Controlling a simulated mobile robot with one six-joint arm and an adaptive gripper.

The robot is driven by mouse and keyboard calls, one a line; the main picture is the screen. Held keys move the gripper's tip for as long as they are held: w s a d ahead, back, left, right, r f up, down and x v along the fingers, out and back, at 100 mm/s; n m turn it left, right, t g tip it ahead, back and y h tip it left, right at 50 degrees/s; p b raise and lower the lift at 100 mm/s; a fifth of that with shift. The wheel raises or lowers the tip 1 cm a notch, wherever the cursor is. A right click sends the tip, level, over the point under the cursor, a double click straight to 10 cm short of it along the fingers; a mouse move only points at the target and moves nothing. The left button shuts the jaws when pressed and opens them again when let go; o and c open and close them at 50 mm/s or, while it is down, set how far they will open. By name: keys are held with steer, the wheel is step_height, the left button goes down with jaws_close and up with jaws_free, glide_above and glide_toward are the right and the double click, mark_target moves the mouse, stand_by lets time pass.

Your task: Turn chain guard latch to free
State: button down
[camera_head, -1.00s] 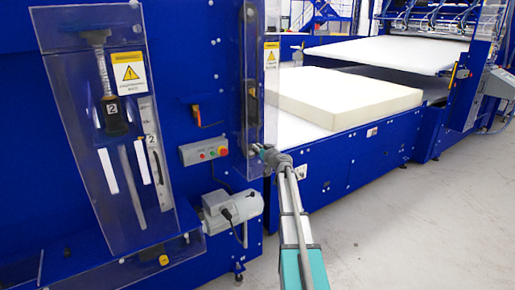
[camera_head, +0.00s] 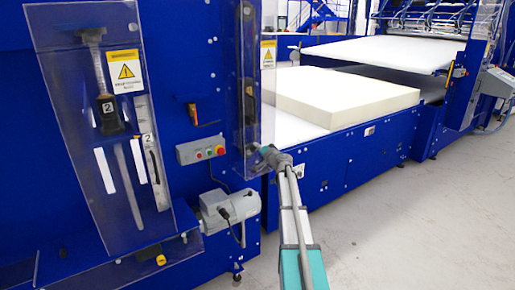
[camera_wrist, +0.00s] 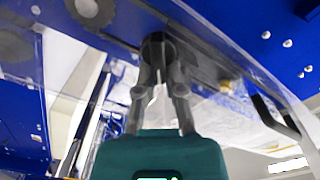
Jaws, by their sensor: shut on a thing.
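My gripper (camera_head: 264,154) is at the lower end of a narrow clear guard panel (camera_head: 268,95) on the blue machine. In the wrist view, my gripper (camera_wrist: 160,82) has its two fingers close together on a dark round knob (camera_wrist: 157,45), which seems to be the latch. The fingers cover part of the knob, and its turned position cannot be made out. In the head view my gripper and arm hide the knob.
A large clear guard (camera_head: 95,120) with a warning label stands at left. A button box (camera_head: 202,150) and a grey motor (camera_head: 230,207) are left of my arm. A foam block (camera_head: 345,97) lies on the bed behind. Open floor (camera_head: 400,225) is at right.

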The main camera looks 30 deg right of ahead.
steer(key=m, duration=0.1)
steer(key=f+m, duration=0.1)
steer(key=m, duration=0.1)
steer(key=shift+a+m, duration=0.1)
steer(key=shift+m, duration=0.2)
steer(key=shift+f+m+b, duration=0.15)
steer(key=shift+m+b, duration=0.3)
steer(key=shift+m, duration=1.25)
steer(key=c, duration=0.7)
jaws_free()
steer(key=shift+w, duration=0.1)
steer(key=shift+s+d, duration=0.2)
steer(key=shift+s, duration=2.8)
steer(key=shift+s+d, duration=0.15)
steer(key=shift+s, duration=2.85)
